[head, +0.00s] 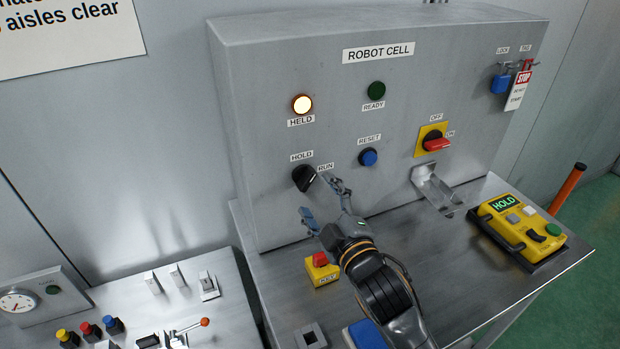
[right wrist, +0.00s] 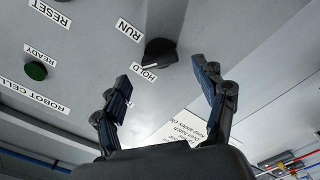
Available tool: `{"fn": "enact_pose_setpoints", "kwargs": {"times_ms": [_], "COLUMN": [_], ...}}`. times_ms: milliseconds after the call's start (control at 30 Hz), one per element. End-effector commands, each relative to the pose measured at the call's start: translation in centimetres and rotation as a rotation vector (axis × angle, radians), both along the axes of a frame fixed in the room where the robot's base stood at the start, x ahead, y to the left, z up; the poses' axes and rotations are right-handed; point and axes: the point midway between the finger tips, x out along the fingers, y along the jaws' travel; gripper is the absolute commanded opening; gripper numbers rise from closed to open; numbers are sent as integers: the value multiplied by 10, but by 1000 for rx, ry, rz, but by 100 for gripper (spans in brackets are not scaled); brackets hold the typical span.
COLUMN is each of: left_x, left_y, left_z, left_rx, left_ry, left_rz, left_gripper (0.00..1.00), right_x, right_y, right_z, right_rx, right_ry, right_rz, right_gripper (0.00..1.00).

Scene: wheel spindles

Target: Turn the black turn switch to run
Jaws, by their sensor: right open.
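The black turn switch (head: 304,178) is on the front of the grey ROBOT CELL cabinet, with a HOLD label (head: 301,156) above it and a RUN label (head: 326,167) to its upper right. In the right wrist view the switch (right wrist: 161,50) has a white mark on the side toward HOLD (right wrist: 142,73). My right gripper (head: 321,201) is open and empty, just below and to the right of the switch in the head view. In the right wrist view its fingers (right wrist: 161,78) are spread, with the switch beyond and between them, apparently untouched. My left gripper is out of view.
The HELD lamp (head: 302,104) is lit; the green READY lamp (head: 376,91) looks dark. A blue RESET button (head: 368,157) and a red-handled switch (head: 435,142) are to the right. A yellow box with a red button (head: 321,268) stands on the bench close below my gripper.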

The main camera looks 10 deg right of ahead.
Motion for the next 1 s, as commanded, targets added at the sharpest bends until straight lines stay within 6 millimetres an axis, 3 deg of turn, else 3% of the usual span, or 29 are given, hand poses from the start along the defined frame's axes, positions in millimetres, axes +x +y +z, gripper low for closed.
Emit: {"fn": "enact_pose_setpoints", "kwargs": {"times_ms": [100,233,667,933,1000], "left_x": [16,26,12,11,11], "left_y": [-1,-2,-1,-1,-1], "left_z": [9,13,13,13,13], "left_rx": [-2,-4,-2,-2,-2], "left_ry": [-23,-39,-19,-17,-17], "left_rz": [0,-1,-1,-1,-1], "left_gripper": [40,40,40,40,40], "right_x": [22,36,46,45,45], "right_y": [4,7,9,9,9], "right_z": [3,1,-1,-1,-1], "right_rx": [0,1,1,1,1], "right_ry": [0,2,1,1,1], "right_rz": [0,0,1,1,1], "right_gripper": [72,72,72,17,17]}}
